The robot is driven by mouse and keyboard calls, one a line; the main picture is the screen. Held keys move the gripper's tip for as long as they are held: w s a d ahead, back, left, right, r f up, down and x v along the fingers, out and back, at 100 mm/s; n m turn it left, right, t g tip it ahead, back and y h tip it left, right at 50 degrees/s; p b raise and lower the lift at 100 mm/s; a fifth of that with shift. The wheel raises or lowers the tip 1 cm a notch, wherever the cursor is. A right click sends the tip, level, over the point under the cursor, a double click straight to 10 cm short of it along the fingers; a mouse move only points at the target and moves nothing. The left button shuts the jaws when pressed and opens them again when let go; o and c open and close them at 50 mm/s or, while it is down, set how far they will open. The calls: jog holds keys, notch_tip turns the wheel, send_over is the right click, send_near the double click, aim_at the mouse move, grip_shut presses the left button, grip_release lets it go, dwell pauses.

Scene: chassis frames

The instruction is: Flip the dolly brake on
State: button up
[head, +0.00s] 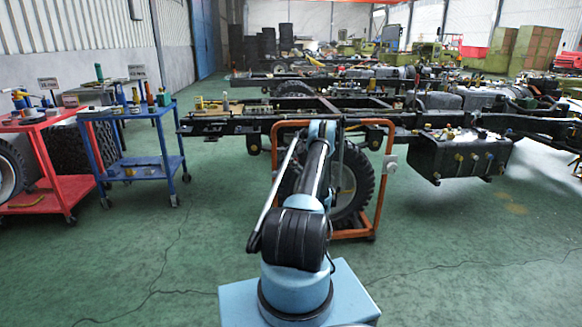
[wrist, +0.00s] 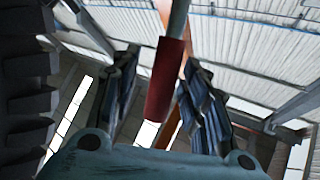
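The dolly is an orange tube frame (head: 379,190) with a tyre (head: 356,185) in it, standing on the floor in front of me in the head view. In the wrist view a lever with a dark red grip (wrist: 167,80) on a grey rod hangs down from the top of the picture. My gripper (wrist: 160,100) is open, with one dark finger on each side of the red grip. The grip looks closer to the right finger; I cannot tell whether they touch. My arm hides the gripper and lever in the head view.
A dark tyre tread (wrist: 25,95) is close on the left in the wrist view. A truck chassis (head: 225,125) stretches across behind the dolly. A blue cart (head: 147,168) and a red cart (head: 62,192) stand at left. The green floor around my base is clear.

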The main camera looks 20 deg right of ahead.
jog(key=v, duration=0.7)
jog(key=shift+s+d+f, duration=0.15)
jog(key=shift+f, duration=0.05)
dwell(0.4)
